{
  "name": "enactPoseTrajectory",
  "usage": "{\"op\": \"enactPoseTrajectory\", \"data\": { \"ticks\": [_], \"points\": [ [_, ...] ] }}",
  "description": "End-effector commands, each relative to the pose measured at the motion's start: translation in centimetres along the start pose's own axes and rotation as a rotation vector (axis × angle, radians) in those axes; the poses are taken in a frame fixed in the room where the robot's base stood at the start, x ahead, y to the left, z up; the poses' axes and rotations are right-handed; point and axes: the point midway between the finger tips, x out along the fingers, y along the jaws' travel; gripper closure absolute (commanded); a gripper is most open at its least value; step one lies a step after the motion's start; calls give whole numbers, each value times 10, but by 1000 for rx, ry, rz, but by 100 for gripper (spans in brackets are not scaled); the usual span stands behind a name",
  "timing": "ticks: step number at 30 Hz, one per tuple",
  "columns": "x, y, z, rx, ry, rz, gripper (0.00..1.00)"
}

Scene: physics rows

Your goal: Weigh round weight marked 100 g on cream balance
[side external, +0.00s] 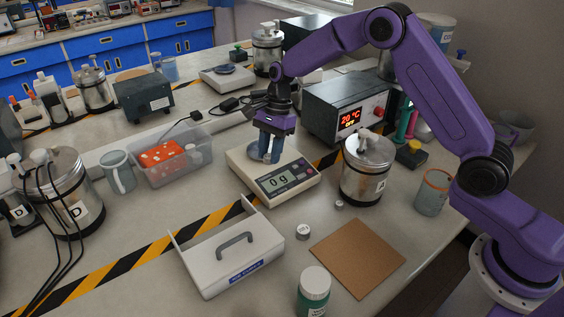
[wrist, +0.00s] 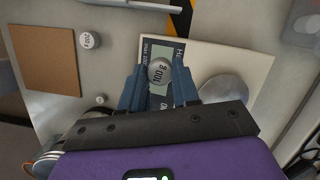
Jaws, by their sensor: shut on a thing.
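The cream balance (side external: 291,195) stands mid-table, and its display (side external: 279,182) reads 0 g. In the wrist view the balance (wrist: 254,58) fills the middle right, with a round grey pan (wrist: 222,88) partly hidden by my gripper. My gripper (side external: 264,154) points down over the back part of the balance. In the wrist view my gripper (wrist: 158,82) is shut on the round weight marked 100 g (wrist: 158,70), which has a pale top and covers part of the display. In the side view the fingers largely hide the weight, and any gap beneath it is unclear.
Two loose round weights (side external: 303,232) (side external: 339,205) stand in front of the balance. A steel canister (side external: 364,180) stands close at its right, and a heater box (side external: 335,115) behind. A white tray with handle (side external: 215,274) and a brown board (side external: 358,258) lie in front.

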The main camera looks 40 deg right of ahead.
Motion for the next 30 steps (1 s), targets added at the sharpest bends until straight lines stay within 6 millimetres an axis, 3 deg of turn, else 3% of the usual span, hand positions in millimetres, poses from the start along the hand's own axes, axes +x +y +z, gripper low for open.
{"op": "enactPoseTrajectory", "data": {
  "ticks": [6, 18, 24, 30],
  "points": [
    [-7, -32, -19, 384, 0, -109, 100],
    [-23, -76, -57, 1002, 1, -282, 100],
    [-29, -88, -74, 1228, 1, -344, 100],
    [-32, -94, -82, 1340, 1, -373, 100]
  ]
}}
